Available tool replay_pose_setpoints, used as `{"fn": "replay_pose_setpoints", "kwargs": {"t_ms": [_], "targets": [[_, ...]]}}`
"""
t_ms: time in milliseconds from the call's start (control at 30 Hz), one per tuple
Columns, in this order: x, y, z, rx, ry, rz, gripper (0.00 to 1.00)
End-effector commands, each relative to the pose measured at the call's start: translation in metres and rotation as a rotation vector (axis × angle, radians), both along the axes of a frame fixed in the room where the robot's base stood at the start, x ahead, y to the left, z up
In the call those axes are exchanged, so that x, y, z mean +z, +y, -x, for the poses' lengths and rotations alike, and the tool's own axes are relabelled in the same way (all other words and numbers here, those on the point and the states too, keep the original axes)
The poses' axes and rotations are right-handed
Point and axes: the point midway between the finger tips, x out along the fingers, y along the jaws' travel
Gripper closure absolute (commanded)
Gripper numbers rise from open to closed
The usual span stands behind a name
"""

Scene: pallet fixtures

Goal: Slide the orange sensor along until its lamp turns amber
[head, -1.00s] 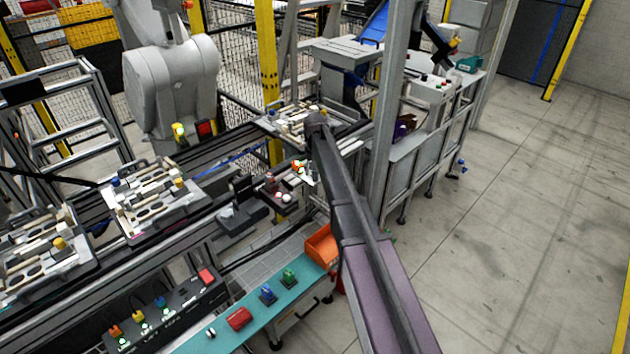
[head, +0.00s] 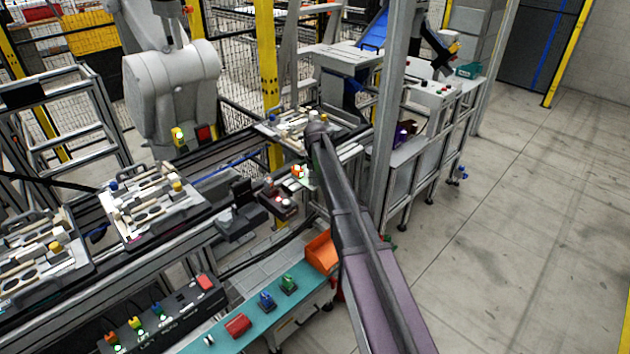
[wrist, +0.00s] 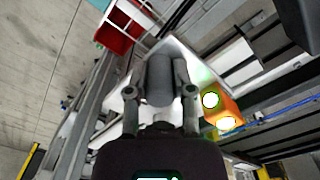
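The orange sensor (wrist: 218,112) is a small block to the right of my gripper in the wrist view. It has a bright white spot ringed in green and a second, yellowish-white glow below it. It also shows small in the head view (head: 299,171), left of my arm. My gripper (wrist: 160,92) has its two finger linkages on either side of a grey rounded piece. I cannot tell whether that piece is held, or where the pads are. The sensor is beside the gripper, not between its fingers. In the head view my arm hides the gripper.
Pallets with fixtures (head: 155,205) stand on the conveyor at left. A teal shelf (head: 215,345) carries small coloured blocks and an orange bin (head: 321,250). A grey post (head: 386,130) rises close to my arm. The floor at right is clear.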

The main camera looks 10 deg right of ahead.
Motion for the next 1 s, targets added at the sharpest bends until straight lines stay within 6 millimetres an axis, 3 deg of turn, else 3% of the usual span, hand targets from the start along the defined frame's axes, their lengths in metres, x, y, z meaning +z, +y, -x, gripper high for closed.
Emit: {"fn": "replay_pose_setpoints", "kwargs": {"t_ms": [267,800,1000], "targets": [[0.000,-0.007,-0.006,-0.001,0.001,0.001,1.00],[0.000,-0.089,-0.067,-0.002,0.001,0.001,1.00],[0.000,-0.097,-0.070,0.000,0.000,0.001,1.00]]}}
